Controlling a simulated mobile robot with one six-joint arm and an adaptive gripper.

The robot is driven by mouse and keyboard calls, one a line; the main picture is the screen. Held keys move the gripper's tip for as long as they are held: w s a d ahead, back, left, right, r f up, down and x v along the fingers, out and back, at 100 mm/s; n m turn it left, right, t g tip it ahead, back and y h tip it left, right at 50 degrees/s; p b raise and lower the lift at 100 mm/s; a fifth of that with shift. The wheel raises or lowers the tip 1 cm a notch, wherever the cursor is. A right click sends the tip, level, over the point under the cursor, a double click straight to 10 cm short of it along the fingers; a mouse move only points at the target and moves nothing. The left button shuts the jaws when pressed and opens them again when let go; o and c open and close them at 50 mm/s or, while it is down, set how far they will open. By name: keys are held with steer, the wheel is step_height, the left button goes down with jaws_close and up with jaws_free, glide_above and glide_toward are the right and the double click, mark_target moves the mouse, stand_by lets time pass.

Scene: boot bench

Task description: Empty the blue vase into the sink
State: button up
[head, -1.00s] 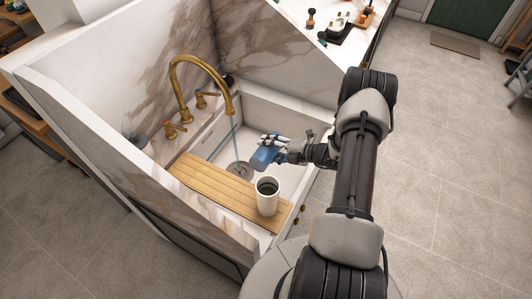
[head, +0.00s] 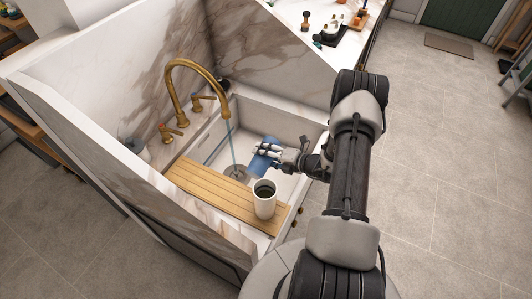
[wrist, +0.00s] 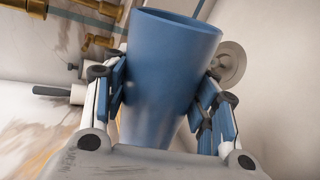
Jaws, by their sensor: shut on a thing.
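The blue vase (head: 259,164) is in my gripper (head: 270,149), over the basin of the white sink (head: 283,122). In the wrist view the vase (wrist: 165,75) fills the middle, with its wide rim at the top of the picture. My gripper (wrist: 160,98) is shut around its body, with a finger on each side. The vase looks tilted, and its inside is hidden, so I cannot tell whether anything is in it. In the head view the fingers cover part of it. The round drain (head: 237,173) lies to the left of the vase.
A brass faucet (head: 186,72) runs a bluish stream (head: 229,142) toward the drain, left of my gripper. A wooden board (head: 205,187) spans the sink's near side, bearing a white cup (head: 263,206) with dark contents. Marble walls (head: 185,35) stand behind and at the left.

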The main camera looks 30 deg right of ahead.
steer(key=n+h+b, duration=0.1)
steer(key=n+t, duration=0.1)
steer(key=n, duration=0.1)
steer(key=shift+a+f+t+h+b, duration=0.1)
steer(key=shift+f+t+h+b, duration=0.2)
steer(key=shift+f+h+b, duration=0.1)
steer(key=n+b, duration=0.1)
steer(key=b, duration=0.1)
steer(key=n+t+h+b, duration=0.1)
steer(key=n+b, duration=0.1)
steer(key=shift+w+d+f+n+t, duration=0.2)
steer(key=shift+d+n+t, duration=0.1)
steer(key=shift+d, duration=0.1)
steer(key=n+b, duration=0.1)
steer(key=d+n+t+b, duration=0.1)
steer(key=n+b, duration=0.1)
steer(key=b, duration=0.1)
steer(key=shift+w+d+r+h, duration=0.2)
steer(key=shift+w+r+h, duration=0.1)
steer(key=shift+w+h, duration=0.1)
steer(key=shift+w+d+r+n+t, duration=0.15)
steer(key=shift+d+r+n+t, duration=0.15)
steer(key=shift+n, duration=0.3)
steer(key=shift+w+d+r+n+t, duration=0.15)
steer(key=shift+n+t, duration=0.25)
steer(key=shift+n, duration=0.2)
